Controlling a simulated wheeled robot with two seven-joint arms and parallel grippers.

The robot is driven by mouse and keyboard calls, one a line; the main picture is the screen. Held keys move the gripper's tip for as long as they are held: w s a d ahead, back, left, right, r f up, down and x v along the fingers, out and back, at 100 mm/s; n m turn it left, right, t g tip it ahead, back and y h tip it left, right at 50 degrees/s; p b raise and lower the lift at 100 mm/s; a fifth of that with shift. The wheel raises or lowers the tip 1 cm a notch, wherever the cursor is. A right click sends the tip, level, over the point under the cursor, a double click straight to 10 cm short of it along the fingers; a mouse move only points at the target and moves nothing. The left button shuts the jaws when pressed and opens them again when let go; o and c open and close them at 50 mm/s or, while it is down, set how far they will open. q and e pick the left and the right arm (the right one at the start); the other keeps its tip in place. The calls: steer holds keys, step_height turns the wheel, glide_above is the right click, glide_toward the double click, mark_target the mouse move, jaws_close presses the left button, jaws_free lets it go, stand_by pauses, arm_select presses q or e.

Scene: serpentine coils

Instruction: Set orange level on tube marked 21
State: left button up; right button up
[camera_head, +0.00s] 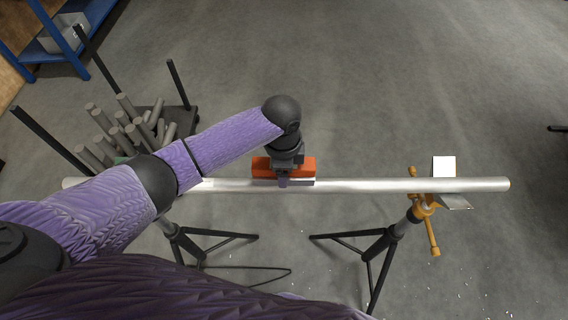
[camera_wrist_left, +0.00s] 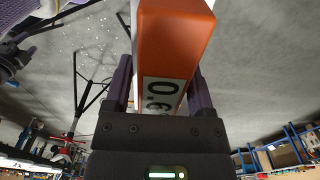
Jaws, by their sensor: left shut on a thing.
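The orange level (camera_head: 304,165) is a short block held over the middle of a long silvery tube (camera_head: 380,186). My left gripper (camera_head: 284,179) is shut on it from above. In the left wrist view the level (camera_wrist_left: 172,40) sits between the two fingers, with a white display reading partly hidden, starting "0.". I cannot tell whether the level touches the tube. No number 21 is legible on the tube. My right gripper is not in view.
The tube lies across two tripod stands, one with an orange clamp (camera_head: 423,207) at right. A white card (camera_head: 444,166) stands by the tube's right end. A cart with several grey tubes (camera_head: 128,105) and a blue shelf (camera_head: 92,20) are at left. Floor beyond is clear.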

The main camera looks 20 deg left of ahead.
arm_select(q)
steer(key=shift+f, duration=0.55)
steer(key=shift+r, duration=0.15)
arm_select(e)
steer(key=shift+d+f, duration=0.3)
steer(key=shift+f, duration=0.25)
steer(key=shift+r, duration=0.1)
arm_select(q)
steer(key=shift+p, duration=0.3)
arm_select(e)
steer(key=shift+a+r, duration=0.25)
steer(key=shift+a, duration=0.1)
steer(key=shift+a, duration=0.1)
arm_select(q)
steer(key=shift+f, duration=0.2)
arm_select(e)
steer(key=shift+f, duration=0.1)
